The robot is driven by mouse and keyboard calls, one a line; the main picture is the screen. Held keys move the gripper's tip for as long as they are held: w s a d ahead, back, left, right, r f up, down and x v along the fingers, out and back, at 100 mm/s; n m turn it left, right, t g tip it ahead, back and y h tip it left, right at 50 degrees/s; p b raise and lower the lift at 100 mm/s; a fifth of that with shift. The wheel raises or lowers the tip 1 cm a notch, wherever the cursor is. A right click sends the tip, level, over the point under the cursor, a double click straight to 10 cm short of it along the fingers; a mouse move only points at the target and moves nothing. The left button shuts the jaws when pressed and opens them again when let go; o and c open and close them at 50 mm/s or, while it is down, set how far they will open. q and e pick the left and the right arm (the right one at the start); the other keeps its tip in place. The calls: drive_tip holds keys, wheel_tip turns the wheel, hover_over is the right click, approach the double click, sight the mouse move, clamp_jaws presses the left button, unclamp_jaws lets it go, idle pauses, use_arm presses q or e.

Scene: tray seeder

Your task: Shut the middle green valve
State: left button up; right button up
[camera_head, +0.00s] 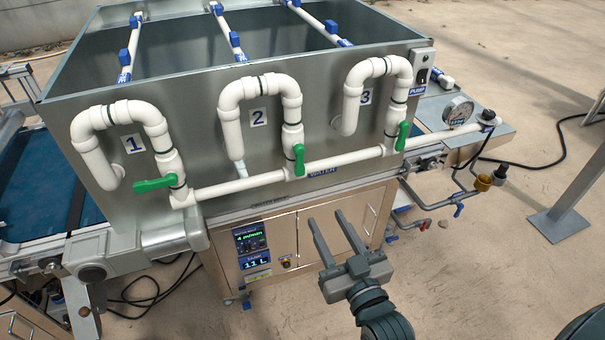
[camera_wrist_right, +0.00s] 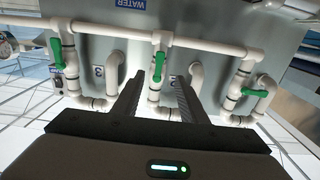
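The middle green valve (camera_head: 299,158) sits on the white pipe numbered 2, its handle upright along the pipe. It also shows in the right wrist view (camera_wrist_right: 159,66), lined up between my fingertips but beyond them. My right gripper (camera_head: 326,218) is open and empty, in front of and below the valve, apart from it. Its two fingers (camera_wrist_right: 158,80) also show in the wrist view. My left gripper is not in view.
Green valve 1 (camera_head: 155,185) has its handle crosswise, pointing left. Green valve 3 (camera_head: 403,135) has its handle upright along its pipe. A horizontal white pipe (camera_head: 240,186) runs below them along the metal tank (camera_head: 205,150). A cabinet (camera_head: 310,225) stands underneath.

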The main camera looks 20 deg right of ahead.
sight(301, 172)
drive_tip(key=w+p, duration=0.1)
drive_tip(key=w, duration=0.4)
drive_tip(key=w+p, duration=0.2)
drive_tip(key=w, duration=0.4)
drive_tip(key=w+p, duration=0.1)
drive_tip(key=w, duration=0.4)
drive_tip(key=shift+w+a, duration=0.25)
drive_tip(key=shift+c, duration=0.6)
clamp_jaws()
